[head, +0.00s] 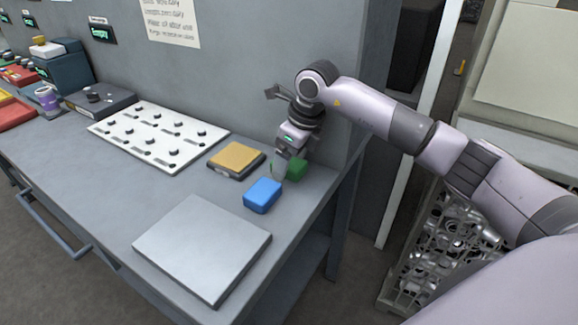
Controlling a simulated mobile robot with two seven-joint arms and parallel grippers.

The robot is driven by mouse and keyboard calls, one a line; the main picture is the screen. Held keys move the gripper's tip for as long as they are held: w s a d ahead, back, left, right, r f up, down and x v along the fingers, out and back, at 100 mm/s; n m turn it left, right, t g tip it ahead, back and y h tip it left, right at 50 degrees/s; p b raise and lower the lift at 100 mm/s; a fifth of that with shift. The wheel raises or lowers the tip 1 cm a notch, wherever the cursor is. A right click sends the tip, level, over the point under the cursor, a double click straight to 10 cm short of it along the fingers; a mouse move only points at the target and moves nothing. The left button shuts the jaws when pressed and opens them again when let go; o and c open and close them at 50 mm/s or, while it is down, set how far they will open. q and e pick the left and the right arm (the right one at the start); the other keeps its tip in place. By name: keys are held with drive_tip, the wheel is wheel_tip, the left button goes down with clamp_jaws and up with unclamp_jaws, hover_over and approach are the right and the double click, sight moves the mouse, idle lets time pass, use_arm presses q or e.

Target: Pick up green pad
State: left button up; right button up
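The green pad (296,170) is a small block on the grey workbench, near its right edge and just behind a blue pad (263,195). My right gripper (285,168) points down at the green pad, and one finger covers the pad's left part. The view does not show clearly whether the fingers are around the pad or beside it, or how far apart they are. My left gripper is not in view.
A yellow-topped pad (237,158) lies left of the gripper. A white knob panel (143,137), a flat grey plate (203,246) and a dark box (98,101) are on the workbench (110,190). A wall stands behind. A crate of metal parts (440,245) is at right.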

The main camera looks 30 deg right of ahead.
drive_tip(key=c, duration=0.9)
drive_tip(key=shift+c, duration=0.2)
drive_tip(key=shift+r, duration=0.1)
drive_tip(key=shift+s+a+r, duration=0.1)
drive_tip(key=shift+a+r, duration=0.1)
drive_tip(key=shift+r, duration=0.3)
wheel_tip(320, 180, up, 6)
drive_tip(key=shift+r+b, duration=0.15)
drive_tip(key=shift+b, duration=0.2)
drive_tip(key=s+a, duration=0.3)
drive_tip(key=a, duration=0.2)
drive_tip(key=s+a+b, duration=0.1)
drive_tip(key=s+a, duration=0.2)
drive_tip(key=a, duration=0.2)
drive_tip(key=s+a+b, duration=0.1)
drive_tip(key=s+a, duration=0.2)
drive_tip(key=a, duration=0.2)
drive_tip(key=shift+s+a+f, duration=0.15)
drive_tip(key=shift+a+f, duration=0.05)
drive_tip(key=shift+a, duration=0.2)
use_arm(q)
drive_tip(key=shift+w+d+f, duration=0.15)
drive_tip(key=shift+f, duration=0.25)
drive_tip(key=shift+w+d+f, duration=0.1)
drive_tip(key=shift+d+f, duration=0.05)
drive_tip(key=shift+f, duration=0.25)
use_arm(e)
drive_tip(key=shift+s+a, duration=0.35)
drive_tip(key=shift+a, duration=0.2)
drive_tip(key=shift+o, duration=0.4)
